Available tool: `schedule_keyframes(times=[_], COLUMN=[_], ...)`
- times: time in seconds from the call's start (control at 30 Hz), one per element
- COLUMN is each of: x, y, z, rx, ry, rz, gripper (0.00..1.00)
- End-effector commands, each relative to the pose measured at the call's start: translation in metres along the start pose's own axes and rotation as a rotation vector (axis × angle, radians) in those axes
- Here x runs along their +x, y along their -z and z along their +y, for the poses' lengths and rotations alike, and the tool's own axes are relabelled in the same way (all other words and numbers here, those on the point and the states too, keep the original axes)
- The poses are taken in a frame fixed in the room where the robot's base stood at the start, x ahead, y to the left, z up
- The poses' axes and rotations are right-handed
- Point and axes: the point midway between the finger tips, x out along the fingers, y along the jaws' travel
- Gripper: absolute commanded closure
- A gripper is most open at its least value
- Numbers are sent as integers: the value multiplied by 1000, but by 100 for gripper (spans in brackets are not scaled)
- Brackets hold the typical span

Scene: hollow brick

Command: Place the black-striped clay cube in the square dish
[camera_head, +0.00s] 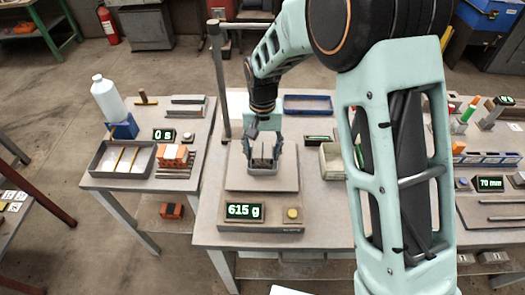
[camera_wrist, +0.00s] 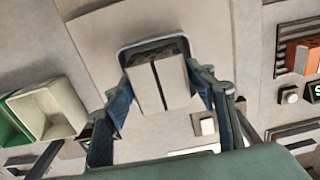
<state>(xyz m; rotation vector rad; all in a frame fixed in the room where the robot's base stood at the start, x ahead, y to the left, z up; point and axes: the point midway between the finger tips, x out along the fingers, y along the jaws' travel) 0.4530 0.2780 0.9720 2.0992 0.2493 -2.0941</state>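The black-striped clay cube (camera_wrist: 147,88) is pale grey with a dark stripe across it. In the head view the cube (camera_head: 262,152) sits within the walls of the square dish (camera_head: 262,172), which rests on the scale plate. In the wrist view the dark rim of the dish (camera_wrist: 150,43) shows past the far side of the cube. My gripper (camera_head: 264,150) reaches down from above, with one finger on each side of the cube. In the wrist view my gripper (camera_wrist: 160,82) has its fingertips close against the cube's sides; whether they press on it is unclear. The cube's underside is hidden.
The scale display (camera_head: 244,211) reads 615 g. A post (camera_head: 219,75) stands left of the scale. A cream bin (camera_head: 331,160) and a blue tray (camera_head: 308,105) are nearby. The left table carries a white bottle (camera_head: 107,98), a grey tray (camera_head: 98,160) and orange bricks (camera_head: 173,157).

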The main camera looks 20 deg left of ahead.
Motion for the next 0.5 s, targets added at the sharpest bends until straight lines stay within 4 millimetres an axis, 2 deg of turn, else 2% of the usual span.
schedule_keyframes(times=[0.33,0.5], x=[-1,-18], y=[-1,1], z=[0,0], rx=[0,0], ry=[-1,1], rz=[-2,2], gripper=[40,40])
